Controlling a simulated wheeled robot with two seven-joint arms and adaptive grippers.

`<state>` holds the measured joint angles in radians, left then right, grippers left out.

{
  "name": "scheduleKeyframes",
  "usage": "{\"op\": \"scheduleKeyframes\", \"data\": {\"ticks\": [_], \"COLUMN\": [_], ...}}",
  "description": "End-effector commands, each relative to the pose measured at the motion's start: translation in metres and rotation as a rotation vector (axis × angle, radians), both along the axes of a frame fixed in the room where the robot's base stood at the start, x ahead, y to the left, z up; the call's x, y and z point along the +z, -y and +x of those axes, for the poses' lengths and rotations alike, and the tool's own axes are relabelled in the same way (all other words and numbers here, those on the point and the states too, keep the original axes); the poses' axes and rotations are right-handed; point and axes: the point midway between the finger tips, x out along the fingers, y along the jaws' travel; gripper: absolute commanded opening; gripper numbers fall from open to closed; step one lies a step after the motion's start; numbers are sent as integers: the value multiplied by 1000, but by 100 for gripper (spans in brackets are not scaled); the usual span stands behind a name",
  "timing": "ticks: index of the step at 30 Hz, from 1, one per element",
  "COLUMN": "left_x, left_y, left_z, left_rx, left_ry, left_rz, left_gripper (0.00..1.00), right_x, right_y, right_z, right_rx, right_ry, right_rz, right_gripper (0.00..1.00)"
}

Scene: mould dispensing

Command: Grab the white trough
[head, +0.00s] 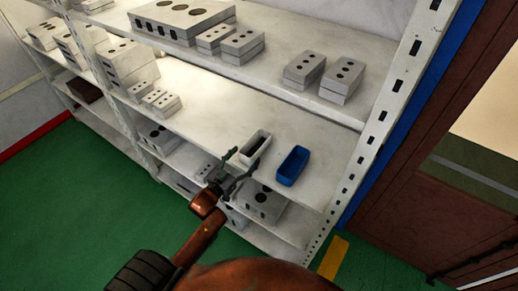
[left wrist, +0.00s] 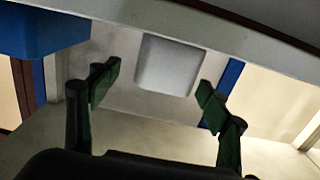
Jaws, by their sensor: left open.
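The white trough (head: 255,147) is a small open box on the middle shelf, near its front edge, with a dark inside. In the left wrist view the white trough (left wrist: 168,62) shows its pale end face between and beyond my two green fingers. My left gripper (head: 241,164) is open and empty, just in front of the trough's near end. In the left wrist view the fingers of my left gripper (left wrist: 158,82) stand apart, with a gap on both sides of the trough. My right gripper is not in view.
A blue trough (head: 292,166) stands close to the right of the white one in the head view; the blue trough (left wrist: 45,30) is upper left in the left wrist view. Grey mould blocks (head: 242,42) fill other shelf spots. A perforated shelf post (head: 385,130) stands at right.

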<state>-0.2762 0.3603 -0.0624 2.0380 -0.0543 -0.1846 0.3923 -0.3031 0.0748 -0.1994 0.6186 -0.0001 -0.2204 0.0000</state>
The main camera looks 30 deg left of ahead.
Motion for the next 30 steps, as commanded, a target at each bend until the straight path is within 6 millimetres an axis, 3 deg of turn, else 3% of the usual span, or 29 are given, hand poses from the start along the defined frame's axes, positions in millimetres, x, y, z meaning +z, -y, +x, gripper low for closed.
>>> {"op": "scheduleKeyframes", "data": {"ticks": [3,7,24,30], "left_x": [-1,2,0,-1], "left_y": [2,4,6,6], "left_z": [-1,4,74,79], "left_rx": [-6,-11,-17,-15], "left_ry": [17,26,27,26], "left_rz": [0,-2,-3,-3], "left_gripper": [71,71,71,71], "right_x": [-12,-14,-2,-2], "right_y": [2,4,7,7], "right_z": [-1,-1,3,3], "right_rx": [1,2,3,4], "right_ry": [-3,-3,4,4], "right_rz": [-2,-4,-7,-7], "right_gripper": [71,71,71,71]}}
